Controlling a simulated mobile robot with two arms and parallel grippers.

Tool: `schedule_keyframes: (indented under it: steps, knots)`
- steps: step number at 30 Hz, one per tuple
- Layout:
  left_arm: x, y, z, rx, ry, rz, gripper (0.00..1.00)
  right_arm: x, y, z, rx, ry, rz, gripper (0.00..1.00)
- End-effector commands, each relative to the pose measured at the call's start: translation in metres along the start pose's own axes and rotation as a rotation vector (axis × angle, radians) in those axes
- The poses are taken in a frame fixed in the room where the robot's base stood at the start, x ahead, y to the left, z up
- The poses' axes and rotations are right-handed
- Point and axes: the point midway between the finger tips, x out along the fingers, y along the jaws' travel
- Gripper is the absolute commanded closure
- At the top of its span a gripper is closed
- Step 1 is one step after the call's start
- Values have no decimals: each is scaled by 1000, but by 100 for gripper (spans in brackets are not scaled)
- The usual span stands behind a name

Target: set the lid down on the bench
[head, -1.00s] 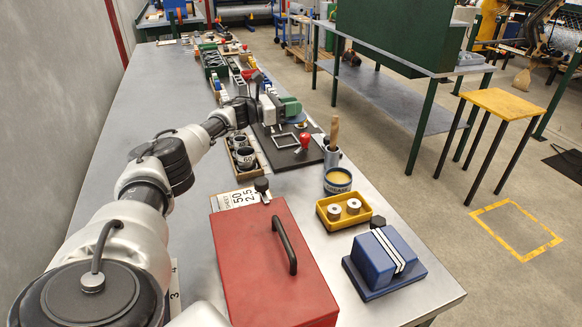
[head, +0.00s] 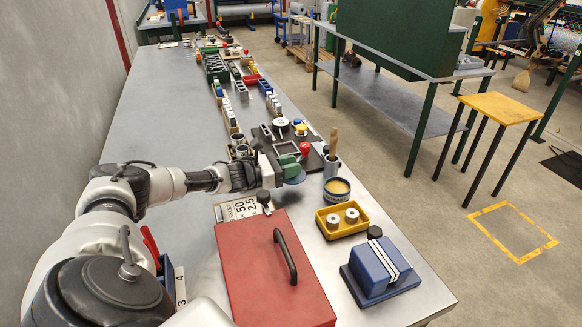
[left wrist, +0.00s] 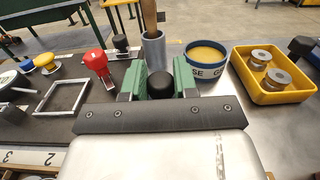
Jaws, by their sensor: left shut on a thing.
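My left gripper (head: 288,164) has green fingers. In the left wrist view the fingers (left wrist: 160,82) are shut on a black round knob (left wrist: 160,85). In the head view a blue-grey disc, the lid (head: 296,180), shows just below the fingers, left of the grease tin; it is mostly covered by the gripper, and I cannot tell whether it touches the bench. The blue and white grease tin (head: 337,190) stands open with yellow grease inside; it also shows in the left wrist view (left wrist: 206,60). The grey metal bench (head: 170,105) lies beneath. My right gripper is out of view.
A wooden-handled tool stands in a grey cup (head: 331,164) behind the tin. A yellow tray (head: 330,231) with two metal spools, a blue block (head: 372,270) and a red toolbox (head: 255,275) are nearer. A red-knobbed stamp and a square frame lie on a dark mat (left wrist: 75,105).

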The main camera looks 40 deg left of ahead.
Motion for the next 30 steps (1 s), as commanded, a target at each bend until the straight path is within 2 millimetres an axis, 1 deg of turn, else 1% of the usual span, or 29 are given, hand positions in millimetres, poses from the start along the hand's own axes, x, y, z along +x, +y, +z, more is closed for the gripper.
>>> schedule_keyframes:
  steps: [1,4,11,24,28,29,30]
  knots:
    - [0,0,-5,0,-1,1,96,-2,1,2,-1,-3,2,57]
    - [0,0,-12,2,-1,1,96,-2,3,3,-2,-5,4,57]
    - [0,1,-12,3,-1,1,96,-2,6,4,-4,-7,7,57]
    - [0,0,-25,2,-1,1,96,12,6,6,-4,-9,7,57]
    - [0,1,-24,2,-1,1,96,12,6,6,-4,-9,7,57]
    - [0,0,-24,2,0,1,67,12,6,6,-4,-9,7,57]
    - [0,1,-24,2,0,1,61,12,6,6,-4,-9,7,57]
